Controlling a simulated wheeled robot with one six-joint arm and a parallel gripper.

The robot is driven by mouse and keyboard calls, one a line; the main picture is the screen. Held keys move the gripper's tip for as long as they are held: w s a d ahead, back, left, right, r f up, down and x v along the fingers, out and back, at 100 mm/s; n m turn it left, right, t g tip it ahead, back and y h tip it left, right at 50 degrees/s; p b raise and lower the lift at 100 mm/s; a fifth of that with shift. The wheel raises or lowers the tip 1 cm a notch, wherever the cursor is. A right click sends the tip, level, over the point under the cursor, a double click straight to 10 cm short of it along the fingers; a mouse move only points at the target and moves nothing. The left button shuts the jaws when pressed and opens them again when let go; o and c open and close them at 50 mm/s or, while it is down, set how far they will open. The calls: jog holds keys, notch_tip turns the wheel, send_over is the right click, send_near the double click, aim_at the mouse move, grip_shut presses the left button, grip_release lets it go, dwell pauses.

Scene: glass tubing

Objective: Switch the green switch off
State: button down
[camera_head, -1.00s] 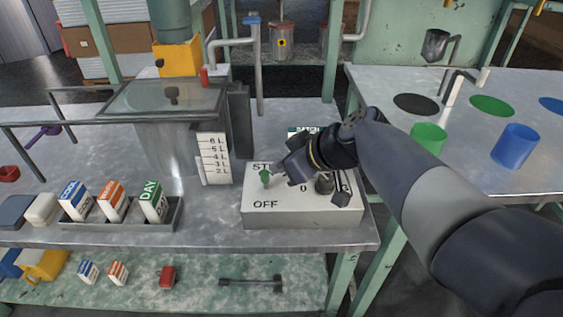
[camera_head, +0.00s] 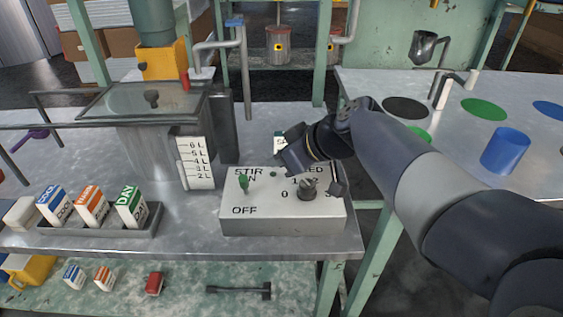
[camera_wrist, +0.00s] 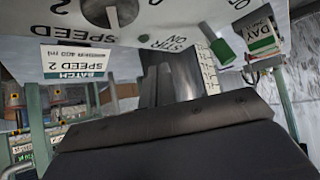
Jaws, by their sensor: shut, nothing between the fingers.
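The green switch (camera_head: 243,184) stands on the left part of a grey control box (camera_head: 285,213), its lever up by the ON marking, with OFF printed below. It also shows at the upper right of the wrist view (camera_wrist: 222,50), beside the STIR ON lettering. My gripper (camera_head: 292,156) is shut and empty, above the back of the box, to the right of the switch and apart from it in the picture. Its fingertips are hard to make out.
A speed knob (camera_head: 308,188) sits on the box's right half. A tray (camera_head: 95,238) with several labelled cartons stands to the left. A glass tank (camera_head: 150,145) with a litre scale (camera_head: 194,163) stands behind. A blue cup (camera_head: 505,150) is on the right table.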

jog(key=p+v, duration=0.2)
jog(key=v, duration=0.7)
jog(key=shift+s+d, duration=0.15)
jog(key=shift+s, duration=0.45)
